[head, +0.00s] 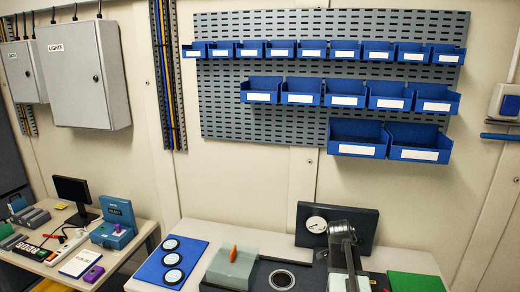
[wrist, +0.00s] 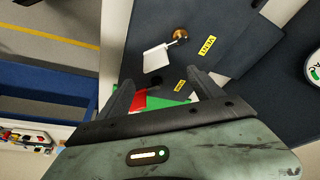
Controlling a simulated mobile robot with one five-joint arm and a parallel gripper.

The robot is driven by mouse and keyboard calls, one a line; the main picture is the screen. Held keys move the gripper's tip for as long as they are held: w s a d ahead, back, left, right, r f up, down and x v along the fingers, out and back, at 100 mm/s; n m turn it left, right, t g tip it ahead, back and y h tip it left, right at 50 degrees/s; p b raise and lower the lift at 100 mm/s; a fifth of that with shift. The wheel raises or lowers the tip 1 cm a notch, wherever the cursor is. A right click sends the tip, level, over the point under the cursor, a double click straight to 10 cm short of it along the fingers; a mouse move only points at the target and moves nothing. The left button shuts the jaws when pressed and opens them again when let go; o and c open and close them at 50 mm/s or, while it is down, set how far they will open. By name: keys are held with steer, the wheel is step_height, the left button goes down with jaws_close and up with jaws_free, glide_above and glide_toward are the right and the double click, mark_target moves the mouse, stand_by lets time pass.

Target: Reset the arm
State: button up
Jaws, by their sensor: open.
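My gripper (wrist: 165,88) shows in the wrist view, its two dark fingers spread apart with nothing held between them. Beyond the fingertips is a dark panel (wrist: 235,50) with yellow labels, a brass-coloured knob (wrist: 179,35) and a white tag (wrist: 156,58). A red and green patch shows past and between the fingers, partly hidden by the gripper body. In the head view my arm (head: 345,250) stands raised over the right-hand bench; its gripper cannot be made out there.
The bench (head: 225,235) carries a blue mat with round dials (head: 172,260), a pale block with an orange piece (head: 232,265), a dark gauge panel (head: 360,222) and a green mat (head: 415,282). Blue bins (head: 358,138) hang behind. A cluttered table (head: 147,229) stands left, across a gap.

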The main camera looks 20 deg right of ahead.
steer(key=w+a+f+n+t+y+b, duration=0.1)
steer(key=w+a+f+n+b, duration=0.15)
steer(key=a, duration=0.85)
steer(key=w+a+f+n+y+b, duration=0.1)
steer(key=w+a+f+n, duration=0.25)
steer(key=a, duration=0.75)
steer(key=s+a+n+y, duration=0.1)
steer(key=s+a+n, duration=0.2)
steer(key=a+n, duration=0.3)
steer(key=s+a+f+n+g+y+b, duration=0.1)
steer(key=a+n, duration=0.4)
steer(key=a, duration=0.5)
steer(key=shift+s+a+n, duration=0.2)
steer(key=shift+s+n, duration=0.2)
steer(key=shift+s, duration=0.5)
